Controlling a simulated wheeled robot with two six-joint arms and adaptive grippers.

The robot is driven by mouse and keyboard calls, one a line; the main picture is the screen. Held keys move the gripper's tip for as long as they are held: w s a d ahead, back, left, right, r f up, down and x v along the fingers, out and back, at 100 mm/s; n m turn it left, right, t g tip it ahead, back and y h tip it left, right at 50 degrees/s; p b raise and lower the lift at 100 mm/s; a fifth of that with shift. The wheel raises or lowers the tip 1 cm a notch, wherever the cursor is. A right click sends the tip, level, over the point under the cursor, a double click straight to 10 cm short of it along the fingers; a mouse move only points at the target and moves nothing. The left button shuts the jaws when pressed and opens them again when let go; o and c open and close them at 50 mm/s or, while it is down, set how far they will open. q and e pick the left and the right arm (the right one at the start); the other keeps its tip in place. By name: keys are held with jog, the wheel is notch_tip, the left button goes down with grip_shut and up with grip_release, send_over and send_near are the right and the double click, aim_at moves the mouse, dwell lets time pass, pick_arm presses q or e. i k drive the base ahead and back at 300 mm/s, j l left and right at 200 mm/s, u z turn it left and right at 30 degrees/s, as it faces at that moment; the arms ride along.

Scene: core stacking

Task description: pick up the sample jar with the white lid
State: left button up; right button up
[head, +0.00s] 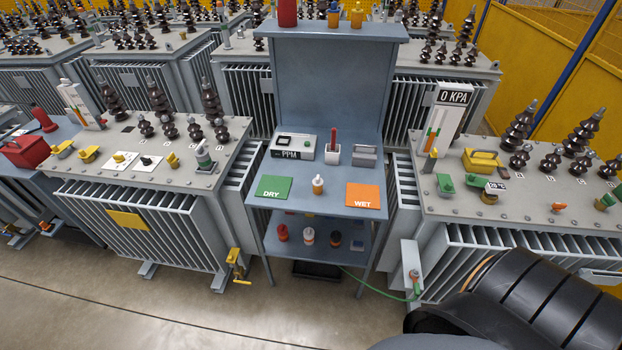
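A small sample jar with a white lid (318,184) and amber contents stands upright on the blue-grey cart (330,205). It sits on the worktop between a green DRY mat (273,188) and an orange WET mat (363,196). Neither gripper shows in the head view. A black part of my own arm fills the lower right corner, with no fingers visible. Nothing touches the jar.
A PPM meter (292,148), a white cup with a red item (332,154) and a grey box (364,156) stand behind the jar. Several small jars, including a red one (282,233), are on the lower shelf. Finned transformers flank the cart. A green hose (378,287) runs right.

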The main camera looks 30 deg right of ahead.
aim_at(317, 183)
jog(key=i+j+z, duration=0.1)
jog(key=i, duration=0.3)
jog(key=i+j+z, duration=0.15)
jog(key=i, duration=0.25)
jog(key=i+j+z, duration=0.1)
jog(key=i, duration=0.3)
jog(key=j, duration=0.1)
